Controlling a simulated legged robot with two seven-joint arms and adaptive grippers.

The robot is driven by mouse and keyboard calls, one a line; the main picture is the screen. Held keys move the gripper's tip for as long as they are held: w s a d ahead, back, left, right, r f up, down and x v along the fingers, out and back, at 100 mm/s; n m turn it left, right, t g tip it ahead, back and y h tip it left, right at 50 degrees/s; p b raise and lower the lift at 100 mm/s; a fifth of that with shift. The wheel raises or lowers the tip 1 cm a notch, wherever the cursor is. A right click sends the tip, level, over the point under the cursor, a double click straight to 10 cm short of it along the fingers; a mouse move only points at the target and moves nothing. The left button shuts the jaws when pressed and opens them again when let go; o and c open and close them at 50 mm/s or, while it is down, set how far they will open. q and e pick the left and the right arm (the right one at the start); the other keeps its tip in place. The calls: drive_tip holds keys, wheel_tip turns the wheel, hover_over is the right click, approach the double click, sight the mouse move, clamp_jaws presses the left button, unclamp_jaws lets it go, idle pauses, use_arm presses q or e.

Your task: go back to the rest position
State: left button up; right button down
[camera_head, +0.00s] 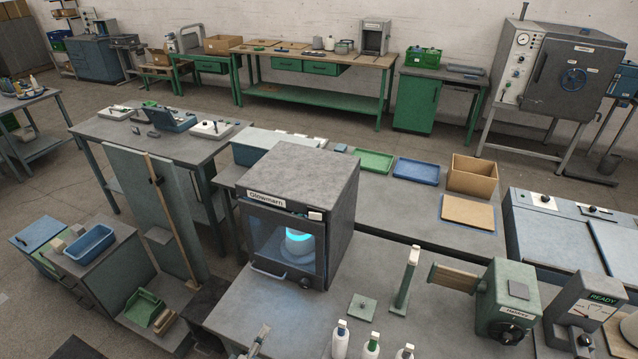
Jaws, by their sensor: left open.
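My left gripper (260,338) is at the bottom edge, left of the middle, over the front of the near bench (310,325). Only a small grey part of it shows; it is open, and I see nothing held in it. It is in front of and below the dark glowing cabinet (300,205), apart from its door handle (268,272). Inside the cabinet, behind its window, a pale rounded object (299,243) stands under a cyan light. My right gripper is not in view.
Several bottles (341,340) stand right of my gripper at the front edge. A green post (405,280), a green winder (508,300) and a meter box reading READY (585,310) stand farther right. A blue tray (90,243) is at the left. The bench between cabinet and bottles is mostly clear.

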use_arm(q)
drive_tip(key=s+a+f+m+g+y+b, duration=0.15)
drive_tip(key=s+f, duration=0.25)
drive_tip(key=f, duration=0.7)
drive_tip(key=s+a+f+m+g+y+b, duration=0.1)
drive_tip(key=s+f+m+g+b, duration=0.15)
drive_tip(key=f, duration=0.85)
drive_tip(key=s+a+f+m+g+y+b, duration=0.1)
drive_tip(key=s+a+f+m+g+b, duration=0.2)
drive_tip(key=f, duration=0.8)
drive_tip(key=s+f+m+g+y+b, duration=0.1)
drive_tip(key=s+f+g, duration=0.3)
drive_tip(key=s+f, duration=0.6)
drive_tip(key=s+f+m+g+y+b, duration=0.2)
drive_tip(key=s+f+m+g, duration=0.2)
drive_tip(key=s+f, duration=0.7)
drive_tip(key=s, duration=0.5)
drive_tip(key=shift+a+f, duration=0.3)
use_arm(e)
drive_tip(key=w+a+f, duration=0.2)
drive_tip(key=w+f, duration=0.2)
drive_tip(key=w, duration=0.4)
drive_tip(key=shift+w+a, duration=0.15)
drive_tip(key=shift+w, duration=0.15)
use_arm(q)
drive_tip(key=shift+w, duration=0.1)
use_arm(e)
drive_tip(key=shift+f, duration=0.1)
